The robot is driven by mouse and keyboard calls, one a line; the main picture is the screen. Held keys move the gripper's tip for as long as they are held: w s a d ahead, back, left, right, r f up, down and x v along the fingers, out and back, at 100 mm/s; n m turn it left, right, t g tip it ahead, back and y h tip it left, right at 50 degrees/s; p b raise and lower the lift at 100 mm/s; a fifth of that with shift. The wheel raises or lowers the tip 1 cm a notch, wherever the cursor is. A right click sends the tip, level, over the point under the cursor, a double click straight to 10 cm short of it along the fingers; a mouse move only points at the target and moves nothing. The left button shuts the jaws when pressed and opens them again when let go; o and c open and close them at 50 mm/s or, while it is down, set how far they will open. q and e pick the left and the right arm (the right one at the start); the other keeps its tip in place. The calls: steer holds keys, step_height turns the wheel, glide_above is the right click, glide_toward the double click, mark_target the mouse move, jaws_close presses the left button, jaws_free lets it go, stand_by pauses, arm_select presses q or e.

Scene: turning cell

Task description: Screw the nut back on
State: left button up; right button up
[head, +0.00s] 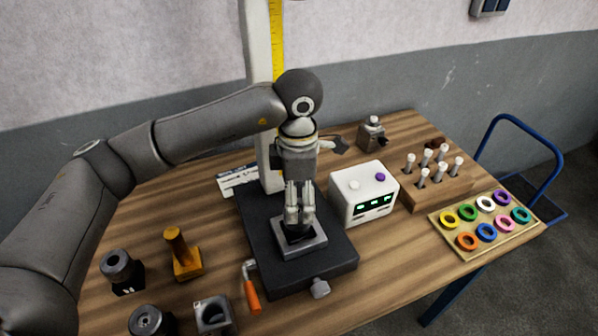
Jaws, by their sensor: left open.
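My left gripper (299,218) points straight down over a square grey block (312,246) with a dark middle, on the black base (335,262) of a column stand. Its fingers are open, and the tips are at or just above the block; I cannot tell whether they touch it. I cannot make out a nut between or under the fingers, as they cover the block's middle. A knob (320,288) sits at the base's front edge. My right gripper is out of view.
A white box with green displays (364,194) stands right of the base. An orange-handled tool (251,290), a yellow stand (184,257) and dark cylindrical parts (118,268) lie left and front.

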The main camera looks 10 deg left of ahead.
mark_target(299, 211)
arm_select(q)
steer(key=f, duration=0.1)
steer(key=f+p, duration=0.1)
steer(key=f, duration=0.3)
steer(key=shift+w, duration=0.25)
steer(key=shift+f, duration=0.25)
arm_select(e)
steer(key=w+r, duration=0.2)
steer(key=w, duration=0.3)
arm_select(q)
steer(key=shift+f, duration=0.15)
steer(key=shift+c, duration=0.3)
steer(key=c, duration=1.1)
steer(key=shift+c, duration=0.2)
steer(key=m+b, duration=0.7)
steer(key=shift+f, duration=0.25)
steer(key=shift+r+m+b, duration=0.15)
steer(key=shift+m+b, duration=0.35)
steer(key=shift+m, duration=0.4)
steer(key=shift+r, duration=0.2)
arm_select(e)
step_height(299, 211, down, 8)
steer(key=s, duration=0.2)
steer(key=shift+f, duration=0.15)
